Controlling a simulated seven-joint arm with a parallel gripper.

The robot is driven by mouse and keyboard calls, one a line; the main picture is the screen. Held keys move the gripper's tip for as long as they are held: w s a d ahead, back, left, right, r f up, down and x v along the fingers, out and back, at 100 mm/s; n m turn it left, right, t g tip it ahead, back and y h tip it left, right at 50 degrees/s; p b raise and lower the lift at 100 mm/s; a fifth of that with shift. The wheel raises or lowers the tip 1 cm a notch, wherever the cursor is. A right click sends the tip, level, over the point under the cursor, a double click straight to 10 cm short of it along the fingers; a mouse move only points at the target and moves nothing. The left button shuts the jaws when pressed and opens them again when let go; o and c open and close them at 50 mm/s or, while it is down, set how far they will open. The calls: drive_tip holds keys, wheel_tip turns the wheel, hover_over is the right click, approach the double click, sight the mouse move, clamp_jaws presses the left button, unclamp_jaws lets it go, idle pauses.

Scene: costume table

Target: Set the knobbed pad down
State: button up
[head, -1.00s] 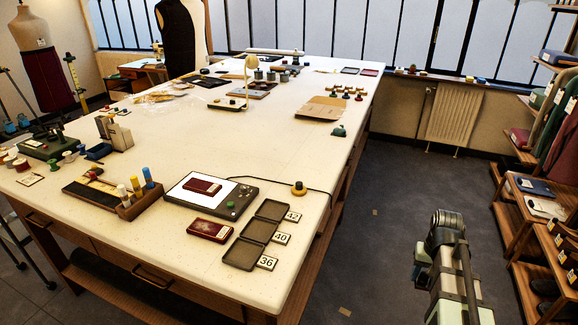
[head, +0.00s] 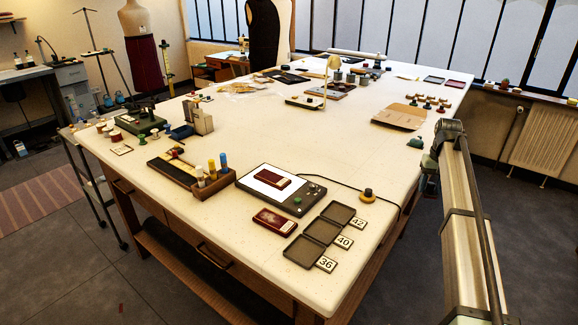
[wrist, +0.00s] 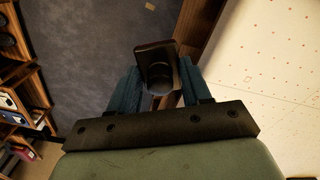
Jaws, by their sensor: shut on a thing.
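My gripper (wrist: 160,70) shows in the wrist view with its teal fingers shut on a dark pad (wrist: 154,52), which has a rounded, knob-like part between the fingers. The pad is held in the air beyond the table's edge, with dark floor behind it. In the head view my gripper (head: 429,178) hangs below the arm's far end, beside the table's right edge; the pad cannot be made out there.
The white table (head: 300,130) has three open dark trays (head: 322,231) by cards 36, 40 and 42. A dark red case (head: 274,221) lies beside them; another (head: 273,179) rests on a white-topped device (head: 250,180). The table's middle is clear.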

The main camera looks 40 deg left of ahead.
drive_tip(key=a+r, duration=0.1)
drive_tip(key=a, duration=0.4)
drive_tip(key=w+a+r+n, duration=0.1)
drive_tip(key=a, duration=0.3)
drive_tip(key=a+r+n, duration=0.1)
drive_tip(key=a+r, duration=0.1)
drive_tip(key=a, duration=0.3)
drive_tip(key=shift+w+a, duration=0.3)
drive_tip(key=shift+a, duration=0.05)
drive_tip(key=s+a+n, duration=0.1)
drive_tip(key=a, duration=0.3)
drive_tip(key=s+a+r+n, duration=0.1)
drive_tip(key=a, duration=0.4)
drive_tip(key=s+a+n, duration=0.1)
drive_tip(key=a, duration=0.4)
drive_tip(key=shift+s+r, duration=0.35)
drive_tip(key=s+a+r+n, duration=0.15)
drive_tip(key=s+a, duration=0.25)
drive_tip(key=a, duration=0.4)
drive_tip(key=s+a+n, duration=0.2)
drive_tip(key=s+a, duration=0.2)
drive_tip(key=a, duration=0.4)
drive_tip(key=r+n, duration=0.1)
drive_tip(key=n, duration=0.4)
hover_over(247, 167)
drive_tip(key=shift+m, duration=0.25)
drive_tip(key=shift+w+a+f, duration=0.1)
drive_tip(key=shift+f, duration=4.15)
drive_tip(key=o, duration=1)
drive_tip(key=shift+f, duration=0.1)
